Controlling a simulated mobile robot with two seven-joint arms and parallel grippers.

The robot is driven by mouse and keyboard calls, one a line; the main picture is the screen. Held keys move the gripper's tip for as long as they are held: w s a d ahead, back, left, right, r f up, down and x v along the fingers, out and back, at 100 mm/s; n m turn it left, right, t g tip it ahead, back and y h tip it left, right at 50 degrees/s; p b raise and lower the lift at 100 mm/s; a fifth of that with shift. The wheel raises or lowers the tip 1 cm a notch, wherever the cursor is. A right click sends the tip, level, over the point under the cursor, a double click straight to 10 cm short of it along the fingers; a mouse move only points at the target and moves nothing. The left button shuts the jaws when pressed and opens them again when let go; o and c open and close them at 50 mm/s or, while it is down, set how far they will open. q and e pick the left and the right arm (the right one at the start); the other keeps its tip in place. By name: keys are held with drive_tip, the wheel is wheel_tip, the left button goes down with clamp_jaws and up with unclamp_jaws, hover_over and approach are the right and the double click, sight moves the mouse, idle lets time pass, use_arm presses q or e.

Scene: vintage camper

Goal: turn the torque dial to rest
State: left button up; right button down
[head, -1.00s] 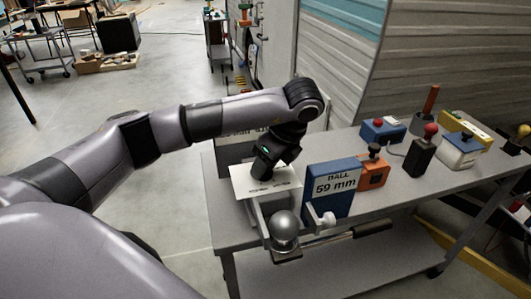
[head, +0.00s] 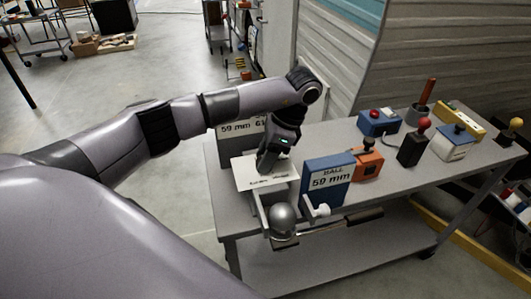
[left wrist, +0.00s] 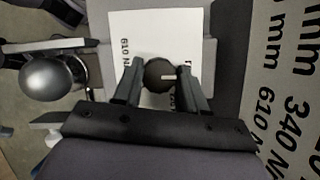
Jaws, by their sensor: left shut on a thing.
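The torque dial (left wrist: 157,71) is a dark round knob with a white pointer line, on a white printed plate (left wrist: 127,28). In the left wrist view the line points right, toward the right finger. My left gripper (left wrist: 160,82) is shut on the dial, one finger on each side. In the head view my left gripper (head: 268,166) reaches down onto the white plate (head: 250,176) and hides the dial. Print on the plate reads "610 N", partly covered. My right gripper is in neither view.
A silver tow ball (head: 283,218) and a blue "BALL 59 mm" block (head: 328,183) stand close by on the grey cart. A grey printed board (head: 238,142) stands behind the plate. An orange box (head: 367,163) and several button boxes fill the cart's right part.

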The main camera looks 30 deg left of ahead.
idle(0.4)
use_arm(q)
drive_tip(key=o, duration=1.1)
drive_tip(key=shift+c, duration=0.2)
drive_tip(key=p+v, duration=0.1)
drive_tip(key=v, duration=0.6)
